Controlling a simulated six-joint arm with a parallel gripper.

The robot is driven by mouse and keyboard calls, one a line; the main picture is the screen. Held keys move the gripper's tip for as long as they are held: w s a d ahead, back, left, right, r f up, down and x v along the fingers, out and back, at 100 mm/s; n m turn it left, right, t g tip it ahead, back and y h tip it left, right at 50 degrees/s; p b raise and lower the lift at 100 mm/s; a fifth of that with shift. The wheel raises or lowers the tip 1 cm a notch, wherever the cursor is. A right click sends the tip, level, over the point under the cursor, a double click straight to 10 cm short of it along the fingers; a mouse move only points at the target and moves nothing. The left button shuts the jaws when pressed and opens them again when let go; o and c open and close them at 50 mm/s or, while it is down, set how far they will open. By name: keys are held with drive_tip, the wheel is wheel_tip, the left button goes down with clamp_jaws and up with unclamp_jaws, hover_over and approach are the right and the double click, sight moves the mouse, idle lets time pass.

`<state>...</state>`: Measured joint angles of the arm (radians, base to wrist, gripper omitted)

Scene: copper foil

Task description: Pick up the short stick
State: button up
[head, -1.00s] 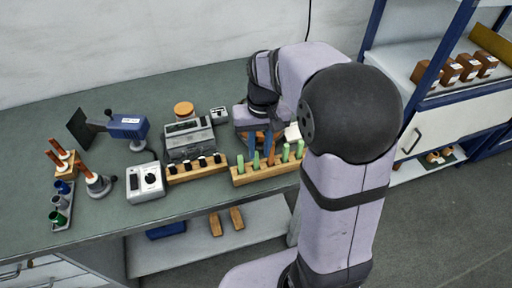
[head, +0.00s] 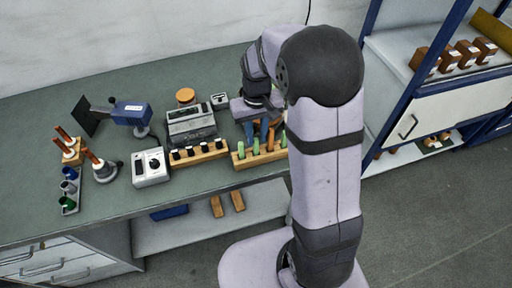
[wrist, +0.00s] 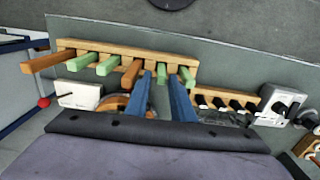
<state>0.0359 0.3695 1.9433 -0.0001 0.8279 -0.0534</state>
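A wooden rack (head: 262,157) holds a row of upright green and orange sticks; it also shows in the wrist view (wrist: 70,44). In the wrist view the end orange stick (wrist: 45,61) looks longest and the green sticks look shorter. I cannot tell for sure which is the short stick. My gripper (wrist: 164,75), with two blue fingers, is open at the rack. One green stick (wrist: 162,76) shows between the fingertips, and nothing is gripped. Another green stick (wrist: 187,77) is just right of the fingers, and an orange stick (wrist: 130,74) is just left.
A rack with black-topped pieces (head: 200,152) stands left of the stick rack, with a grey device (head: 190,123) behind it. A white box with a dial (head: 151,167) is farther left. A white block (wrist: 78,94) lies near my gripper. The bench front is close.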

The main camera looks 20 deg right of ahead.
sight(256, 139)
drive_tip(key=shift+a+f+p, duration=0.1)
drive_tip(key=shift+f+p, duration=0.75)
drive_tip(key=shift+f, duration=1.5)
clamp_jaws()
drive_tip(key=shift+r, duration=0.1)
drive_tip(key=shift+r, duration=0.6)
wheel_tip(256, 139, up, 9)
drive_tip(key=shift+f+b, duration=0.2)
drive_tip(key=shift+b, duration=1.05)
drive_tip(key=shift+w+r, duration=0.15)
drive_tip(key=shift+r, duration=0.05)
drive_tip(key=w+d+r+p, duration=0.1)
drive_tip(key=w+d+p, duration=0.5)
drive_tip(key=w, duration=0.3)
drive_tip(key=shift+w+d, duration=0.3)
drive_tip(key=shift+d, duration=0.1)
